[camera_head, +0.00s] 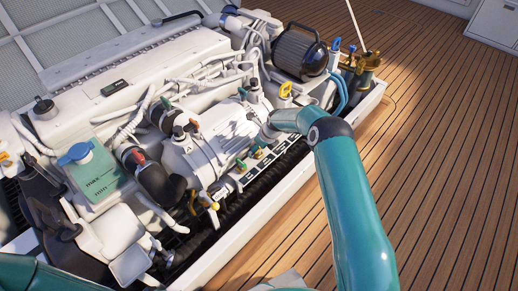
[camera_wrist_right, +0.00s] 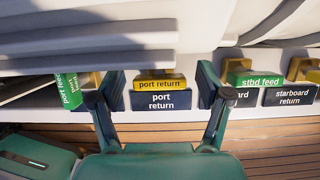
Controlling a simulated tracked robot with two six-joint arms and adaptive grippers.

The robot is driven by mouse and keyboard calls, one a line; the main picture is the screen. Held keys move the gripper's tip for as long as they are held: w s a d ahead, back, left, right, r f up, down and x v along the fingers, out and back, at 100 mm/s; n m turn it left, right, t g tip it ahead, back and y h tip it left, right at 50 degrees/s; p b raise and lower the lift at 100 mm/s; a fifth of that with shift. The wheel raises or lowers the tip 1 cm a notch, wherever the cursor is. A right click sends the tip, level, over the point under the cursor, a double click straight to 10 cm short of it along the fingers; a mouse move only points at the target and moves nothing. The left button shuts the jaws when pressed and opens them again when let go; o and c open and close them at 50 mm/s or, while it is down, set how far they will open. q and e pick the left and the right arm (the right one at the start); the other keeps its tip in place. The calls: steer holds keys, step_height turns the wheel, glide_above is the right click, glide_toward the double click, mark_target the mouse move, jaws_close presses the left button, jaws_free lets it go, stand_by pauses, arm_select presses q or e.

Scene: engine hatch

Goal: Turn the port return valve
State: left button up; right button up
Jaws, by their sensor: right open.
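The port return valve has a yellow handle (camera_wrist_right: 160,82) marked "port return" and sits above a dark "port return" label plate (camera_wrist_right: 160,100) in the right wrist view. The handle lies crosswise, in line with the plate. My right gripper (camera_wrist_right: 161,86) is open, with one finger on each side of the handle. I see no clear contact between the fingers and the handle. In the head view my right gripper (camera_head: 263,139) reaches the valve row on the engine's near side, small and partly hidden by my arm. My left gripper is not in view.
The green port feed handle (camera_wrist_right: 69,90) stands upright to the left. The green stbd feed handle (camera_wrist_right: 255,79) lies level to the right, near the starboard return plate (camera_wrist_right: 290,96). A white pipe or casing (camera_wrist_right: 90,40) hangs close above. Wooden deck (camera_head: 440,150) lies clear at right.

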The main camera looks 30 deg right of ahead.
steer(key=c, duration=1.2)
steer(key=shift+o, duration=0.2)
steer(key=shift+d+f+n+y+b, duration=0.15)
steer(key=shift+n+y+b, duration=0.35)
steer(key=shift+n+b, duration=0.7)
steer(key=shift+n+g+y+b, duration=0.3)
steer(key=shift+n+g, duration=0.1)
steer(key=shift+n, duration=0.6)
steer(key=shift+r, duration=0.2)
steer(key=o, duration=1.2)
steer(key=shift+c, duration=0.2)
steer(key=shift+r, duration=0.15)
